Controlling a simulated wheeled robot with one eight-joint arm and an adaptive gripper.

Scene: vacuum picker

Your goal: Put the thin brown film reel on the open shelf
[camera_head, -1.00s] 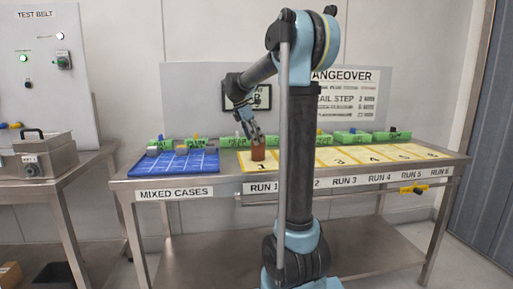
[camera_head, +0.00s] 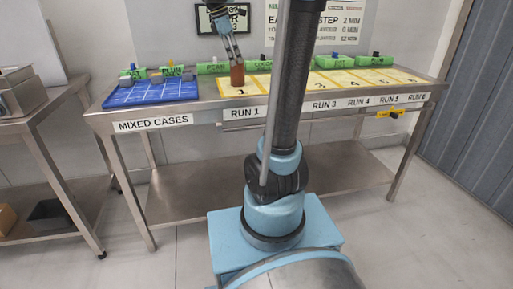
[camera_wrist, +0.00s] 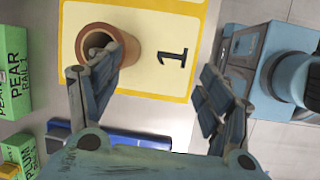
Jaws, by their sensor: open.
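The brown film reel (camera_head: 237,76) stands upright on the yellow run mat (camera_head: 262,93) by the number 1. In the wrist view the reel (camera_wrist: 130,51) shows its round rim and dark hollow centre. My gripper (camera_head: 234,60) is just above the reel; in the wrist view my gripper (camera_wrist: 158,70) is open with nothing between its fingers. The left finger overlaps the reel's opening, and I cannot tell if they touch. The open lower shelf (camera_head: 190,190) runs under the table, and its visible part is bare.
A blue gridded tray (camera_head: 150,93) lies left of the mat. Green labelled blocks (camera_head: 212,68) line the back, with small coloured pieces on top. A yellow-and-black item (camera_head: 390,114) sits at the front edge on the right. A side table (camera_head: 35,105) stands at left.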

